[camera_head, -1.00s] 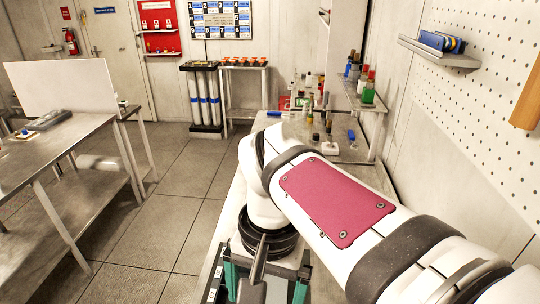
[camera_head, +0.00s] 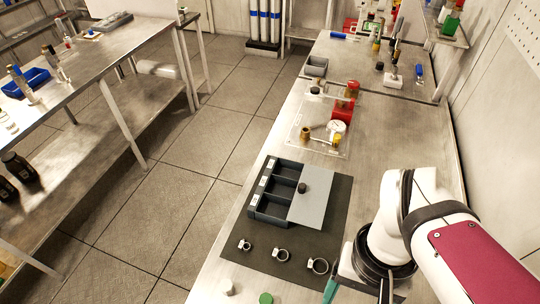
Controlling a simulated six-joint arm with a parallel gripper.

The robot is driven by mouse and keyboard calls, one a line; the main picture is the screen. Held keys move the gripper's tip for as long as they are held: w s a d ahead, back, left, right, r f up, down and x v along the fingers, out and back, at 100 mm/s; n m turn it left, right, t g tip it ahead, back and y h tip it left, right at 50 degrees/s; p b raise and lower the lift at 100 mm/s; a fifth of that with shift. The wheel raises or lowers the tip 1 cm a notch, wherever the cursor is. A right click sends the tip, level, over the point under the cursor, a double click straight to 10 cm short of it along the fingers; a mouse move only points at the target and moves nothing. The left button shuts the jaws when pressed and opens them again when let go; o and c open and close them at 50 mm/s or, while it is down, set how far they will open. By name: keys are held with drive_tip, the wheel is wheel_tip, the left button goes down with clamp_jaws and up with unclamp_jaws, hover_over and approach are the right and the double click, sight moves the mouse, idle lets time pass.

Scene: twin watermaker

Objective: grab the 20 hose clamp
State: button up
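Three hose clamps lie in a row on the dark mat (camera_head: 340,215): a small clamp (camera_head: 243,246) at left, a middle clamp (camera_head: 281,254), and the largest clamp (camera_head: 318,266) at right. Any size marks are too small to read, so I cannot tell which is the 20. A dark box (camera_head: 262,212) with several labelled compartments and a grey sliding lid (camera_head: 302,207) stands behind them. My gripper (camera_head: 358,294) is at the bottom edge, right of the largest clamp, its teal fingers spread apart. Its tips are cut off by the frame; nothing shows between the fingers.
A clear board (camera_head: 318,135) with fittings and a gauge lies farther back on the bench. Tools and bottles stand beyond it. A white cap (camera_head: 228,287) and a green cap (camera_head: 266,298) sit at the front edge. Bench right of the board is clear.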

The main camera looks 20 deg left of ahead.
sight(245, 244)
drive_tip(key=w+a+f+n+h, duration=0.3)
drive_tip(key=w+a+n+h, duration=0.4)
drive_tip(key=n, duration=0.4)
drive_tip(key=s+a+f+n+t, duration=0.2)
drive_tip(key=a+f+n+t, duration=0.2)
drive_tip(key=a+n, duration=0.2)
drive_tip(key=s+a+f+n+t, duration=0.3)
drive_tip(key=a+n, duration=0.4)
drive_tip(key=a, duration=0.3)
drive_tip(key=s+a+f+n+t, duration=0.3)
drive_tip(key=a+f+n+t, duration=0.3)
drive_tip(key=a, duration=0.2)
drive_tip(key=shift+s+a+f, duration=0.15)
drive_tip(key=shift+a+f, duration=0.05)
drive_tip(key=shift+a, duration=0.05)
drive_tip(key=shift+f+n+t+y, duration=0.3)
drive_tip(key=shift+f+n, duration=0.05)
drive_tip(key=shift+n, duration=0.05)
drive_tip(key=x, duration=1.5)
drive_tip(key=shift+r, duration=0.1)
clamp_jaws()
